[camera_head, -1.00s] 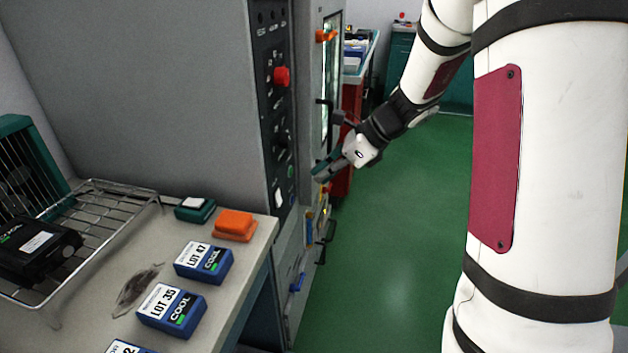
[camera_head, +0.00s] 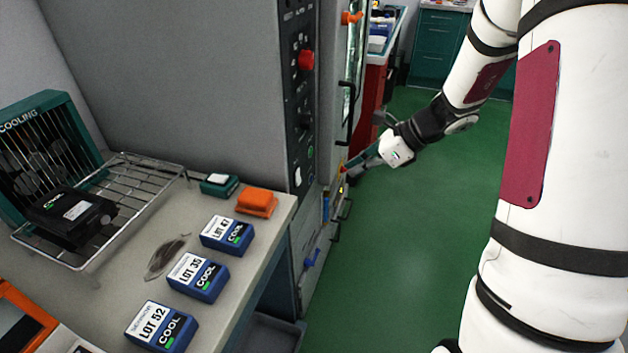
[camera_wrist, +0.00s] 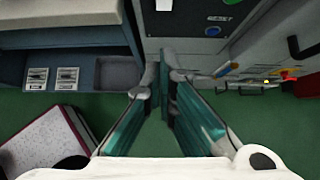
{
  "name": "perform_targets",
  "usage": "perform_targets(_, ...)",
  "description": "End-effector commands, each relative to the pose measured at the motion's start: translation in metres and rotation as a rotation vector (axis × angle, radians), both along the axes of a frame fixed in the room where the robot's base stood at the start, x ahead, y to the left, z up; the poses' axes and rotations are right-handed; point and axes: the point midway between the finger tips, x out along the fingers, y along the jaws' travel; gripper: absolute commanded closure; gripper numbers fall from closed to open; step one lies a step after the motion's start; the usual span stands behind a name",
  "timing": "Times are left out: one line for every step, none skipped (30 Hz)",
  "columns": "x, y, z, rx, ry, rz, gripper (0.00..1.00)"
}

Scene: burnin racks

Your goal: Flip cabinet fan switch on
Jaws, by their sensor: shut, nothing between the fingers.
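The grey cabinet (camera_head: 200,80) has a dark control panel (camera_head: 297,130) on its front. The panel carries a red knob (camera_head: 305,60), a dark knob and a white rocker-like switch (camera_head: 298,176) near the bottom. The labels are too small to read, so I cannot tell which control is the fan switch or how it is set. The white piece also shows at the top of the wrist view (camera_wrist: 163,4). My gripper (camera_head: 349,172) is shut and empty, in front of the cabinet's lower part, to the right of the panel. Its teal fingers show in the wrist view (camera_wrist: 161,72).
A bench (camera_head: 215,290) at left holds several blue LOT boxes (camera_head: 227,233), an orange block (camera_head: 257,201), a teal block (camera_head: 220,184) and a wire rack (camera_head: 150,185). Cabinet handles (camera_head: 346,115) stick out near my gripper. The green floor (camera_head: 400,250) at right is clear.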

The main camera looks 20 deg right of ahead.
Motion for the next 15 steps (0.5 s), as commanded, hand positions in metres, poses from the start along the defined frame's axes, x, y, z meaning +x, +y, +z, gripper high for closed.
perform_targets(0.000,0.000,0.000,0.000,0.000,0.000,1.00)
perform_targets(0.000,0.000,0.000,0.000,0.000,0.000,1.00)
perform_targets(0.000,0.000,0.000,0.000,0.000,0.000,1.00)
perform_targets(0.000,0.000,0.000,0.000,0.000,0.000,1.00)
perform_targets(0.001,0.001,-0.001,0.000,0.001,0.001,1.00)
perform_targets(0.001,0.002,-0.002,0.000,0.001,0.001,1.00)
perform_targets(0.002,0.003,-0.003,0.000,0.001,0.001,1.00)
perform_targets(0.003,0.004,-0.005,0.001,0.001,0.001,1.00)
perform_targets(0.004,0.006,-0.008,0.002,0.002,0.001,1.00)
perform_targets(0.006,0.008,-0.011,0.002,0.002,0.001,1.00)
perform_targets(0.007,0.011,-0.014,0.003,0.002,0.002,1.00)
perform_targets(0.010,0.015,-0.019,0.002,0.003,0.003,1.00)
perform_targets(0.012,0.018,-0.023,0.002,0.003,0.003,1.00)
perform_targets(0.014,0.021,-0.027,0.003,0.002,0.003,1.00)
perform_targets(0.017,0.025,-0.033,0.002,0.003,0.003,1.00)
